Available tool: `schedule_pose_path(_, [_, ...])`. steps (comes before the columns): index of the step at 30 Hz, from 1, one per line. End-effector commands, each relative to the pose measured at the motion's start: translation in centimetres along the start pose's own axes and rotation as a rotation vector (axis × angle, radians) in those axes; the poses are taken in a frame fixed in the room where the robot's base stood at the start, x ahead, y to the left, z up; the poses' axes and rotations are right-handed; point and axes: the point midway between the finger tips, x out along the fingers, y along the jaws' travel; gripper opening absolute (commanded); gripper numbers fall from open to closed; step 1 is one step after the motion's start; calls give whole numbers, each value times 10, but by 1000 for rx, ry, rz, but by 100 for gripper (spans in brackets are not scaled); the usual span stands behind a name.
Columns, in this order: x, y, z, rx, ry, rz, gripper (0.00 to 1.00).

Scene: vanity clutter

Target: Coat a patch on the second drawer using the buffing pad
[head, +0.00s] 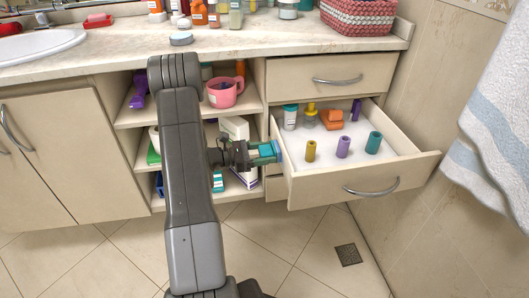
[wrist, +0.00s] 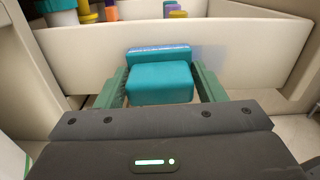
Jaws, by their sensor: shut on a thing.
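The second drawer (head: 375,180) is pulled open below the shut top drawer. My gripper (head: 266,153) is outside its left side wall, shut on the teal buffing pad (head: 275,150). In the wrist view the pad (wrist: 160,82) sits between the green fingers of my gripper (wrist: 161,76), its blue far face toward the drawer's side wall (wrist: 80,48). The pad is touching or very close to the wall; I cannot tell which. A faint bluish tint shows on the wall just right of the pad. The wall behind the pad is hidden.
The drawer holds several bottles, pegs and an orange block (head: 331,118). Open shelves left of it hold a pink mug (head: 224,92) and a white box (head: 235,128). The countertop (head: 300,42) above is cluttered. A towel (head: 500,130) hangs at right.

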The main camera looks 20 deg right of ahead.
Motion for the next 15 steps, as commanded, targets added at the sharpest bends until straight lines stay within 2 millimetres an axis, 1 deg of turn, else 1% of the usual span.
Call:
schedule_pose_path(1, [0,-5,0,-3,0,-3,45])
schedule_pose_path(6, [-1,-18,-1,-3,0,-2,45])
schedule_pose_path(11, [-1,-22,-1,-1,0,-2,45])
schedule_pose_path(15, [-2,-31,-2,-3,0,-2,45])
